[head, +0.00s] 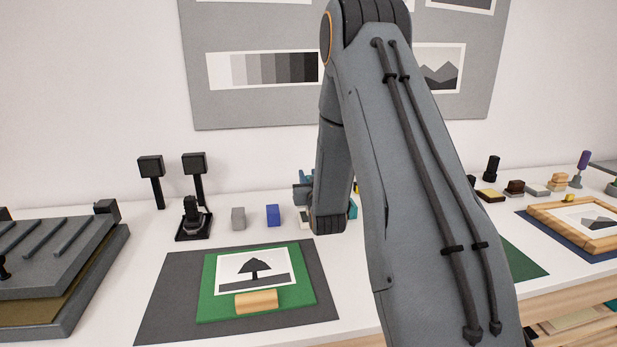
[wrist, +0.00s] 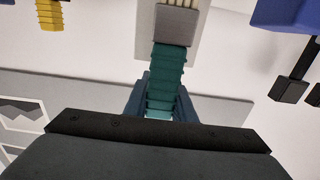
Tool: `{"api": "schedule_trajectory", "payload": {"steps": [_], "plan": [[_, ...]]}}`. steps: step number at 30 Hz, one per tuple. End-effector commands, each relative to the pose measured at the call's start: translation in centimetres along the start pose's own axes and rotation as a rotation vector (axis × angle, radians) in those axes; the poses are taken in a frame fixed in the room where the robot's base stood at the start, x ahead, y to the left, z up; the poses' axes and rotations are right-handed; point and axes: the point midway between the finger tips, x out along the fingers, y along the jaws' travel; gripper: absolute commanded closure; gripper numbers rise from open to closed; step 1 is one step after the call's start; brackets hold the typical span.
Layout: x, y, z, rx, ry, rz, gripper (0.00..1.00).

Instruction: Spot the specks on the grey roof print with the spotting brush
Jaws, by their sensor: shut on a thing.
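My gripper (wrist: 160,100) is shut on the teal ribbed handle of a brush (wrist: 167,72). The brush has a grey collar and cream bristles that run off the top edge of the wrist view. In the head view my gripper (head: 303,190) shows only partly, beside my arm above the back of the table. A print with a dark roof- or tree-like shape (head: 252,270) lies on a green mat (head: 209,300) at the left. I cannot tell if it is the grey roof print. My arm hides part of the table, including most of another green mat (head: 522,264).
A grey slatted unit (head: 50,255) stands left. A wood-framed print (head: 540,212) lies right.

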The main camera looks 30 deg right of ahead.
Motion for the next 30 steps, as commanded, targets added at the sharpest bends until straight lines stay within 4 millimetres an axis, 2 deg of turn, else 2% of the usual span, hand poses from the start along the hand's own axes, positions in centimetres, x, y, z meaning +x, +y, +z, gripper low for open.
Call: {"api": "schedule_trajectory", "payload": {"steps": [30], "plan": [[0.02,0.01,0.79,0.0,0.001,0.0,1.0]]}}
